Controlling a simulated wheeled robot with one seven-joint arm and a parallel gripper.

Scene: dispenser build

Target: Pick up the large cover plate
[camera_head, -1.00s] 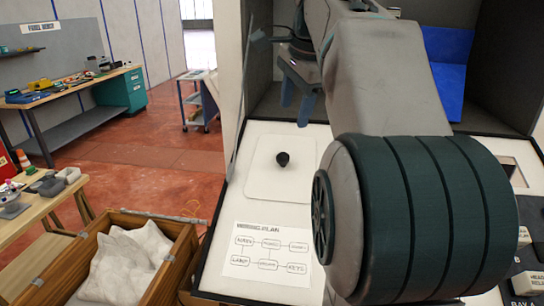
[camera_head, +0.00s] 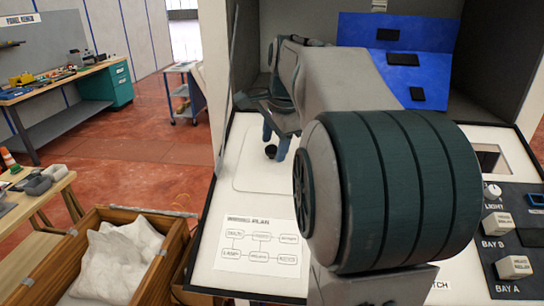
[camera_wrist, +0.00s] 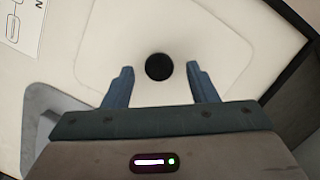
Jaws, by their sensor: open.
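The large cover plate (camera_head: 252,178) looks like a flat white rounded square with a black knob (camera_head: 270,152) in its middle. It lies on the white worktop, left of my arm in the head view. My gripper (camera_head: 275,144) is above it with its blue fingers pointing down around the knob's area. In the wrist view the plate (camera_wrist: 105,45) fills the middle, and the round knob (camera_wrist: 158,67) shows between the two spread fingertips. The fingers are open and hold nothing. Whether they are level with the knob is unclear. My arm hides part of the plate in the head view.
A printed plan sheet (camera_head: 262,241) lies in front of the plate. A blue panel (camera_head: 440,60) with black rectangles stands at the back. Buttons and a knob sit on a dark panel (camera_head: 515,235) at right. A wooden crate (camera_head: 160,275) with white material stands at left.

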